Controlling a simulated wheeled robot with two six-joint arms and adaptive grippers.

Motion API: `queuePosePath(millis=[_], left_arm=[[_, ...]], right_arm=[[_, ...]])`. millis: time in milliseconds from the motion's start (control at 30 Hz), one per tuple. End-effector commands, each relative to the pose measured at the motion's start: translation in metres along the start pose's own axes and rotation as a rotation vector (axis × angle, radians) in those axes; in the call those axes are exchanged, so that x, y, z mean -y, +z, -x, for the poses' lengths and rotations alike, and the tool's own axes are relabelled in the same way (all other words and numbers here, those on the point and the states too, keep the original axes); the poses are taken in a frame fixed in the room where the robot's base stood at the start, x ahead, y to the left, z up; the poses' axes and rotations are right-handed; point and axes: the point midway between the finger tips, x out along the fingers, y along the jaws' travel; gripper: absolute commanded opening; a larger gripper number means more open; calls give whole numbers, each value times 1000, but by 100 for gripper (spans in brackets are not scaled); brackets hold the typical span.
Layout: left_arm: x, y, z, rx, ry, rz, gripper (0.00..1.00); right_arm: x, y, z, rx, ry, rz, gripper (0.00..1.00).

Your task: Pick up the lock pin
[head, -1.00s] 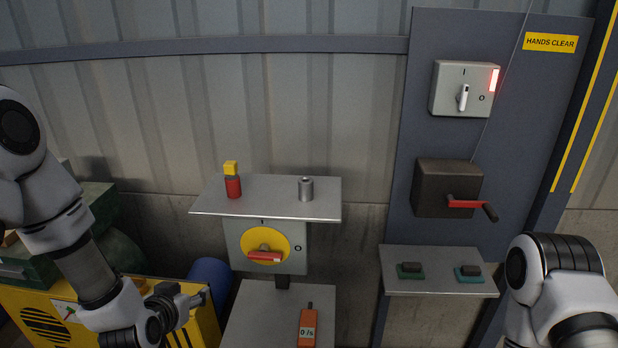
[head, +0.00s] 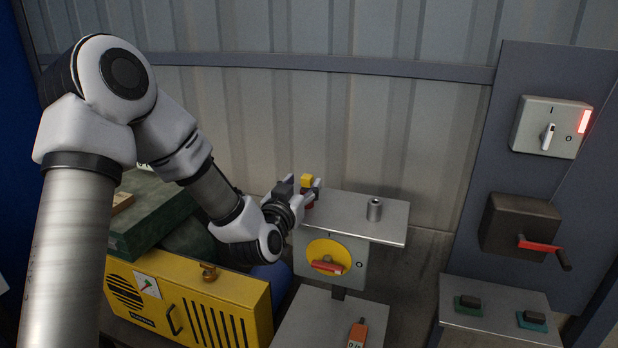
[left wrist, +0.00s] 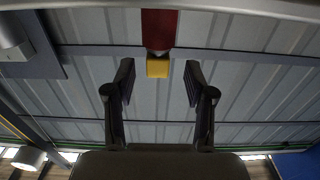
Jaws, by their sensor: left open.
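The lock pin, which I take to be the upright red piece with a yellow top (head: 307,179), stands on the left part of a small grey shelf (head: 350,222). Its lower part is partly hidden by my left gripper (head: 302,189), which is open at the shelf's left end. In the left wrist view, the open fingers (left wrist: 158,82) stand to either side of the line of the yellow top (left wrist: 158,68) and red body (left wrist: 160,28). Gaps show on both sides, so nothing is gripped. My right gripper is not in view.
A metal cylinder (head: 374,210) stands on the same shelf, to the right. Below the shelf is a yellow dial with a red handle (head: 328,266). A yellow case (head: 190,305) is at lower left. A dark crank box (head: 517,226) is on the right panel.

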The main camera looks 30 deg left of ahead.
Motion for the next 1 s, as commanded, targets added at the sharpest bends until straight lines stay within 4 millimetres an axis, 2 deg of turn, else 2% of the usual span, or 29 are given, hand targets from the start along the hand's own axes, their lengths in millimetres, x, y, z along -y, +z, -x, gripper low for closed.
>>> queuePosePath(millis=[33,133,367,467,500,533,867,1000], left_arm=[[0,-6,-10,1,1,-3,54],[0,-2,-24,1,0,-1,54],[0,1,-28,1,1,1,54],[0,1,-28,1,1,1,22],[0,1,-28,1,1,1,8],[0,1,-28,1,1,0,0],[0,0,-28,0,1,1,0],[0,-15,-28,-4,0,1,0]], right_arm=[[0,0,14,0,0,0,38],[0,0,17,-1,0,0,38],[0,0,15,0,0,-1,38],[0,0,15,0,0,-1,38],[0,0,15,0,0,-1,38],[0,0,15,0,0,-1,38],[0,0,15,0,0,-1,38],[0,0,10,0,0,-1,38]])
